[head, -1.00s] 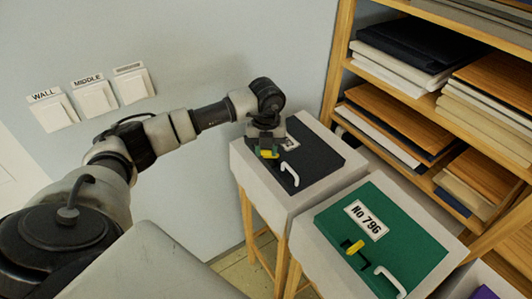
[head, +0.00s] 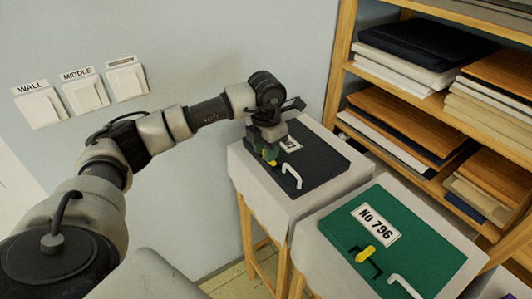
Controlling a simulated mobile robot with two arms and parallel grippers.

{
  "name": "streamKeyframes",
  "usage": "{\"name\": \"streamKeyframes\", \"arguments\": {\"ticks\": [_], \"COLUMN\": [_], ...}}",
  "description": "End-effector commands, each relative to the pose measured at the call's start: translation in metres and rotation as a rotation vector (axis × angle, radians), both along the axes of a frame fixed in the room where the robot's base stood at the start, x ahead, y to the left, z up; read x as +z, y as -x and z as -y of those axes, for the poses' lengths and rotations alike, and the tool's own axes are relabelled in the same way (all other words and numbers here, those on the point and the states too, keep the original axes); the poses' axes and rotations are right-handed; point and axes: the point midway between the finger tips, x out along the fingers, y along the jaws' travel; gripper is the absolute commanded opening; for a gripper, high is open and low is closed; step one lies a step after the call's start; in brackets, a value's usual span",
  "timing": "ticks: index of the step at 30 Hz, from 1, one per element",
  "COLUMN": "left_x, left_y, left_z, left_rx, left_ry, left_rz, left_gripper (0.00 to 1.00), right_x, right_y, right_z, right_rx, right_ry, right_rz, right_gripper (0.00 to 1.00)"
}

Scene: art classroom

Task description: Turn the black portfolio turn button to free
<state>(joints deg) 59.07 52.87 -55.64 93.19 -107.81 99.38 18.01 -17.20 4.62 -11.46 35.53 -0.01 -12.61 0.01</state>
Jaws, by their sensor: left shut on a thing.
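The black portfolio (head: 322,163) lies on a pale-topped wooden stand, with a white label and a white handle (head: 291,176) on it. Its small yellow turn button (head: 272,163) shows just under my left gripper (head: 268,156). My left gripper points down over the portfolio's left part and is shut on the turn button. The fingers hide much of the button, so its exact angle is hard to tell. My right gripper is not in view.
A green portfolio (head: 425,243) labelled No 796, with its own yellow button (head: 365,254), lies on the neighbouring stand. A wooden shelf (head: 428,95) with stacked boards stands at right. Three wall switches (head: 84,94) are at left; two read WALL and MIDDLE.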

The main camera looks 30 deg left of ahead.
Motion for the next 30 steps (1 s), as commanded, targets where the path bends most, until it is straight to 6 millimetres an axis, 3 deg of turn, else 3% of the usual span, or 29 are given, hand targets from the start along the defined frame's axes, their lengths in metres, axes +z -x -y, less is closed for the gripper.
{"name": "streamKeyframes", "arguments": {"ticks": [9,25,26,30], "left_x": [0.0004,0.0008,0.0008,0.0007], "left_y": [-0.0003,-0.0002,-0.0002,-0.0002], "left_z": [0.0002,0.0001,0.0001,0.0001], "left_rx": [-0.119,-0.142,-0.142,-0.142], "left_ry": [0.001,0.000,0.000,0.000], "left_rz": [0.002,0.001,0.001,0.001], "left_gripper": [0.08,0.08,0.33,0.55], "right_x": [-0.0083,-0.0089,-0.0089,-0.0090], "right_y": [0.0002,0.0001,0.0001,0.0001], "right_z": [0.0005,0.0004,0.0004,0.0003], "right_rx": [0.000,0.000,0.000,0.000], "right_ry": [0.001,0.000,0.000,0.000], "right_rz": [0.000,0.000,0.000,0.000], "right_gripper": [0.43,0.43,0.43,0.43]}}
